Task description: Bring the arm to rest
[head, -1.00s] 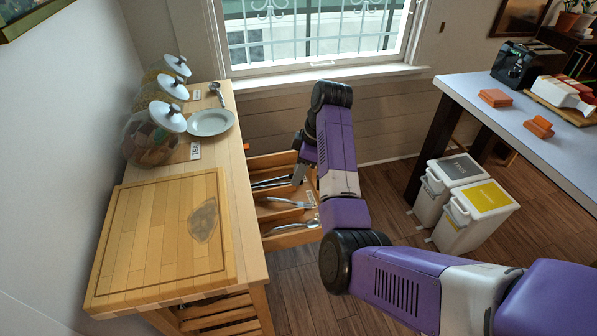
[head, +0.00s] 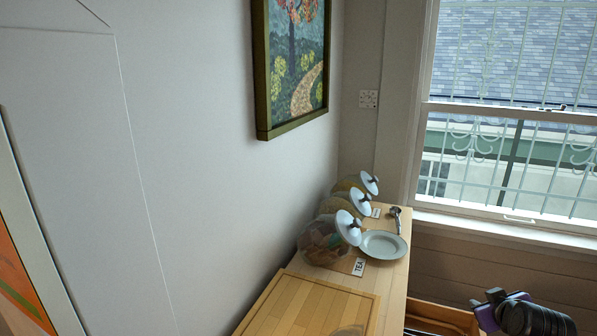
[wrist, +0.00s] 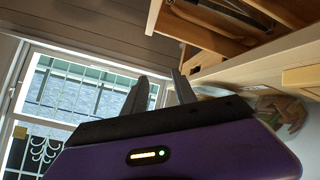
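My gripper (wrist: 160,80) shows in the wrist view with its two dark fingers apart and nothing between them. In that view it points toward the window and the side of the wooden counter, near the open drawer. In the head view only a dark and purple part of my arm (head: 530,316) shows at the bottom right, beside the open drawer (head: 437,314). The fingers cannot be made out there, and most of the arm is out of the picture.
The wooden counter (head: 391,290) stands along the wall, with several lidded glass jars (head: 322,243), a plate (head: 383,245) and a cutting board (head: 308,302) on it. A framed picture (head: 292,62) hangs above. The window (head: 505,165) is at the right.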

